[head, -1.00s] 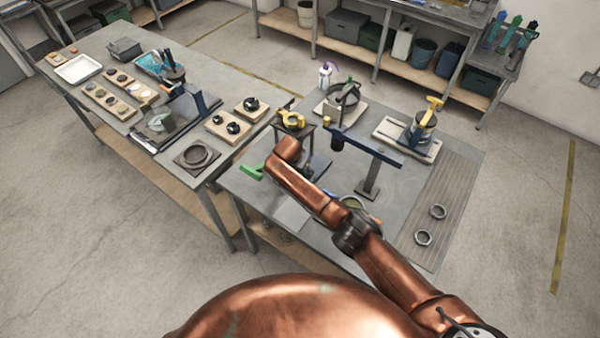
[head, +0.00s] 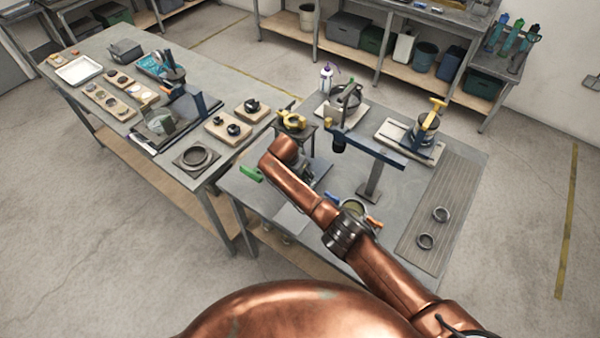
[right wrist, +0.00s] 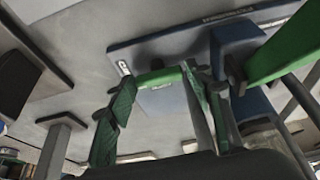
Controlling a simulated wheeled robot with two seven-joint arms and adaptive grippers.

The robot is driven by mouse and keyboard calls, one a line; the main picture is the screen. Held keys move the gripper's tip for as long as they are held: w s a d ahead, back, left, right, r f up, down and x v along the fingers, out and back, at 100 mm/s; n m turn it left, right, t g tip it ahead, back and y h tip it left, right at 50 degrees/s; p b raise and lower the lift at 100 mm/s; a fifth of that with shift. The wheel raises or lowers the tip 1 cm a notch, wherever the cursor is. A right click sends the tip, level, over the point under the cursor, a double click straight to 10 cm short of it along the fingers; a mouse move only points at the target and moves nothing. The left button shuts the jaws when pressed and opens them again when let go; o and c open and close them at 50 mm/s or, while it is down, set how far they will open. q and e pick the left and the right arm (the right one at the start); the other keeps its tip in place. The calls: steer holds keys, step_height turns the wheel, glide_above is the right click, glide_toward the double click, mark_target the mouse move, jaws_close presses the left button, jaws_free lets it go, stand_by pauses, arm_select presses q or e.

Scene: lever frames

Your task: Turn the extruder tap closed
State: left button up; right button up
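A green handle (head: 250,174) sticks out at the left edge of the near table, beside my right forearm. In the right wrist view a long green bar (right wrist: 285,48) runs to the upper right from a blue body (right wrist: 238,60). I cannot tell for sure which is the extruder tap. My right gripper (right wrist: 158,95) shows in the right wrist view with its two green-padded fingers apart. A short green piece (right wrist: 157,77) spans the view by the fingertips; contact is unclear. In the head view my forearm hides the right gripper. My left gripper is not in view.
A blue T-shaped stand (head: 372,150) rises right of my forearm. Another table with boards stands at left.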

steer(key=o, duration=0.3)
steer(key=shift+d, duration=0.1)
steer(key=shift+a+r, duration=0.2)
steer(key=shift+r, duration=0.25)
steer(key=v, duration=1.1)
